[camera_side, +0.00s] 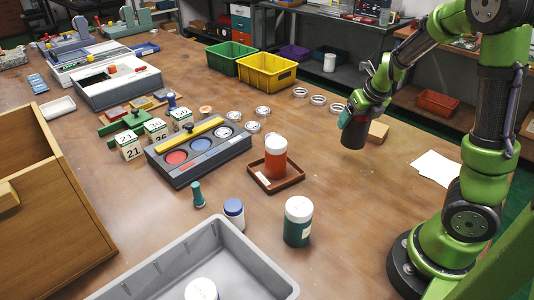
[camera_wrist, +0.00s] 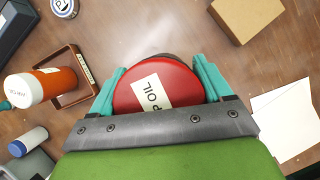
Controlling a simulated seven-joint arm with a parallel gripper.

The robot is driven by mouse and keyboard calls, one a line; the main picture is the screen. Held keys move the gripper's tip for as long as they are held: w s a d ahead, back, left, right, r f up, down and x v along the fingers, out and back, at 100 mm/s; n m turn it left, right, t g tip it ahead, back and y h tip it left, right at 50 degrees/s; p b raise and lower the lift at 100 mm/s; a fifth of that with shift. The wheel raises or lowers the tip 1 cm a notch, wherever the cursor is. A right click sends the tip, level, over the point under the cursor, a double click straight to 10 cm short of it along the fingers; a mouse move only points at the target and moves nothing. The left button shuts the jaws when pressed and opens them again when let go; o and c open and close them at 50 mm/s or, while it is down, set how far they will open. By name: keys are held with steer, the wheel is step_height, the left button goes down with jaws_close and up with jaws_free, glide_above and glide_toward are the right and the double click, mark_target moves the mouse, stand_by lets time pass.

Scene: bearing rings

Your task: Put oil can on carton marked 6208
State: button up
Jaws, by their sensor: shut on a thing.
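My gripper (camera_side: 350,117) is shut on a dark cylindrical can (camera_side: 354,136). In the wrist view the can's red round top (camera_wrist: 178,80) sits between my two teal fingers and carries a white label ending in "P OIL"; the rest of the label is cut off. The can looks nearly upright; whether it touches the table I cannot tell. A plain brown carton (camera_side: 378,131) lies just beyond and to the right of the can. It also shows at the top right of the wrist view (camera_wrist: 246,15). No 6208 mark is readable on any visible face.
An orange-red jar (camera_side: 275,160) stands in a brown tray (camera_side: 292,184) left of my gripper. A green jar (camera_side: 297,230) and a grey bin (camera_side: 263,274) are in front. Metal rings (camera_side: 318,100) lie behind, white papers (camera_side: 437,166) to the right.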

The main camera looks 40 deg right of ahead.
steer(key=s+d+r+m+h, duration=0.1)
steer(key=s+d+r+m, duration=0.1)
steer(key=s+d, duration=0.55)
steer(key=shift+m+g, duration=0.3)
steer(key=shift+g, duration=0.1)
steer(key=shift+w+d+f, duration=0.85)
steer(key=shift+w+d, duration=0.7)
steer(key=shift+d, duration=0.2)
steer(key=shift+w+d+f, duration=0.9)
steer(key=shift+w+d, duration=0.6)
steer(key=shift+d, duration=0.2)
steer(key=shift+w+d+f, duration=0.85)
steer(key=shift+w+d, duration=0.7)
steer(key=shift+d, duration=0.2)
steer(key=shift+f, duration=0.2)
steer(key=o, duration=1.4)
steer(key=shift+c, duration=0.2)
steer(key=shift+r, duration=0.1)
